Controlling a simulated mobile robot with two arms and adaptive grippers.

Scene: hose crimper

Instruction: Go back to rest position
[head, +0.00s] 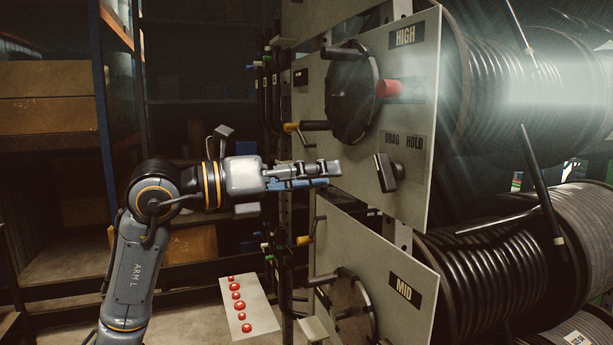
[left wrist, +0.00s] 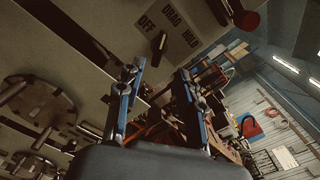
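My left gripper (head: 332,173) reaches in from the left at mid-height, level, pointing right at the grey HIGH panel (head: 421,76). Its tips end to the left of the black DRAG/HOLD knob (head: 385,173), seemingly without touching it. In the left wrist view the two blue-sided fingers of this gripper (left wrist: 161,67) stand apart with nothing between them. The knob (left wrist: 158,42) shows there past the fingertips, below its OFF, DRAG and HOLD lettering. My right gripper is in neither view.
A dark crank wheel (head: 352,95) with a red knob (head: 389,89) sits above the gripper. The MID panel (head: 404,292) is below, hose reels (head: 490,265) at right. A red-button panel (head: 248,308) is below the arm; shelves (head: 55,97) stand at left.

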